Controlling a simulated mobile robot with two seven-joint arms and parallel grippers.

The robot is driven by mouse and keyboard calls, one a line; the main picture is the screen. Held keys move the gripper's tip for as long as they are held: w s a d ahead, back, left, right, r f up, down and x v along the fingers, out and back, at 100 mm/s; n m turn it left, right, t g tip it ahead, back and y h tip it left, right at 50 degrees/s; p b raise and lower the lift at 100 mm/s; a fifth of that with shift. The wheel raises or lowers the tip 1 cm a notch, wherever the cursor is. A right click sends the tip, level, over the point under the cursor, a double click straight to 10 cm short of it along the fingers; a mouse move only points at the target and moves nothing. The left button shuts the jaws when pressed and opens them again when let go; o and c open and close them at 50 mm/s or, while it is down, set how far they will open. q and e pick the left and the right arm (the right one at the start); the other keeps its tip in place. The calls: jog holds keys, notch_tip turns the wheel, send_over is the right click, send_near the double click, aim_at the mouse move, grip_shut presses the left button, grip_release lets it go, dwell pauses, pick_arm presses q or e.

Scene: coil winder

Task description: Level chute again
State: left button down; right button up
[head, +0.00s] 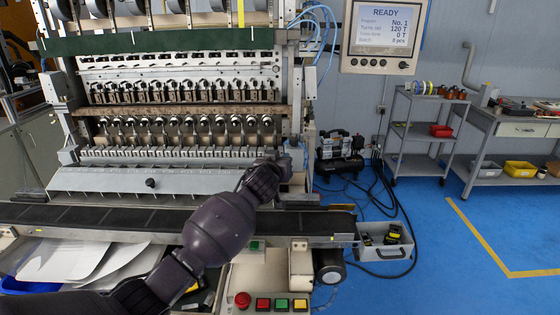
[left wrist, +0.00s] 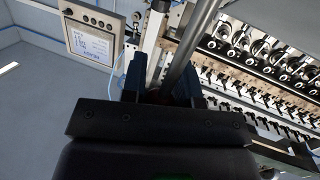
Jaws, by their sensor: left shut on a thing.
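The chute (head: 110,181) is a long pale grey metal plate with a black knob at its middle, in the head view. It lies under the rows of winding heads and appears to slope down toward the dark conveyor belt (head: 110,217). My left gripper (head: 284,165) is at the chute's right end, by the machine's side post, partly hidden by my own arm. In the left wrist view my left gripper (left wrist: 162,78) is shut on the lower end of a grey metal lever (left wrist: 194,42). A dark reddish part shows between the fingers. My right gripper is not in view.
A control panel (head: 273,304) with coloured buttons stands below the conveyor. White sheets (head: 75,262) lie at the left front. A screen (head: 388,27) reads READY. A grey box (head: 402,252) sits on the floor at right. Blue floor is open farther right.

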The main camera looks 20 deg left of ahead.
pick_arm(q)
jog(key=c, duration=1.1)
grip_release()
jog(key=shift+s+f, duration=0.1)
jog(key=shift+f, duration=0.5)
jog(key=shift+c, duration=0.2)
jog(key=shift+o, duration=1.1)
jog(key=shift+a, duration=0.1)
jog(key=shift+o, duration=0.2)
jog(key=shift+r, duration=0.3)
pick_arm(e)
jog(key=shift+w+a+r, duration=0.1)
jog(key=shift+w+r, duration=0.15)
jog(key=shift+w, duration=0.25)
pick_arm(q)
jog(key=s+r, duration=0.1)
jog(key=s, duration=0.9)
jog(key=shift+s+r+p, duration=0.15)
jog(key=shift+s+p, duration=0.15)
jog(key=shift+p, duration=0.05)
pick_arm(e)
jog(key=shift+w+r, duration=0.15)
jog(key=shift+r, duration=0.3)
